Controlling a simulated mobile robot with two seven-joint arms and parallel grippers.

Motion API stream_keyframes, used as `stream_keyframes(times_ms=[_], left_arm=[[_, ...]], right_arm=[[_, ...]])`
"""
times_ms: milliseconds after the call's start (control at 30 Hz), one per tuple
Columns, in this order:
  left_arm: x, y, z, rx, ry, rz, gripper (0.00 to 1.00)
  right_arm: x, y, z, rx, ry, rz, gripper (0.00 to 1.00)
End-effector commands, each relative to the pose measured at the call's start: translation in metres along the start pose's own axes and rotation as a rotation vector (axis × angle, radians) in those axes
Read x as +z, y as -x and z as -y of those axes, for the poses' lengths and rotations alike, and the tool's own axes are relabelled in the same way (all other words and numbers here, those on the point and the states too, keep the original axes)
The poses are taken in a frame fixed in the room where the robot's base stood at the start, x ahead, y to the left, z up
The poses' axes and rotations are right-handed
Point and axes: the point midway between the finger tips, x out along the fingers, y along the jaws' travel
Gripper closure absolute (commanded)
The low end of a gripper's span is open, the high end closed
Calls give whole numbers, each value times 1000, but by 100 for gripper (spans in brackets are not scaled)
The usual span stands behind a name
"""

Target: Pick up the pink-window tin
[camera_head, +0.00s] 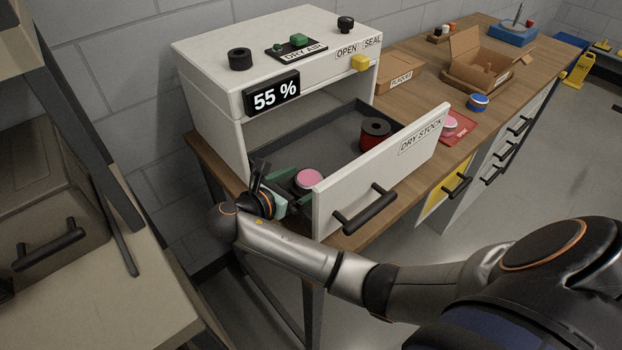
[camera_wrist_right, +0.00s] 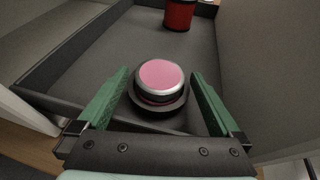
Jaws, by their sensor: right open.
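A round tin with a pink top (camera_head: 309,179) sits in the front part of the open drawer, close behind the drawer front. In the right wrist view this tin (camera_wrist_right: 160,75) shows a pink disc, a silver rim and a dark ring around its base. My right gripper (camera_head: 291,187) reaches over the drawer's left side. Its green fingers are open, one on each side of the tin, with visible gaps. The drawer front hides part of the tin and fingers in the head view. My left gripper is not in view.
The drawer (camera_head: 400,160) marked DRY STOCK is pulled out of a white cabinet (camera_head: 215,100). A red spool with a black top (camera_head: 375,133) stands deeper inside. On the bench are another pink-topped tin (camera_head: 449,123), a blue tin (camera_head: 478,102) and an open cardboard box (camera_head: 480,70).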

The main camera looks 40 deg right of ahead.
Motion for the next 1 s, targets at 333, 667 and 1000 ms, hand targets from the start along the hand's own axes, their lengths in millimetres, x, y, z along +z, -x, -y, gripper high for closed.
stream_keyframes(times_ms=[333, 667, 1000], left_arm=[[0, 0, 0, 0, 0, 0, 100], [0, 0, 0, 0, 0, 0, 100], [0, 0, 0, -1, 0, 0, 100]], right_arm=[[0, 0, 0, 0, 0, 0, 17], [0, 0, 0, 0, 0, 0, 54], [0, 0, 0, 0, -1, 1, 87]])
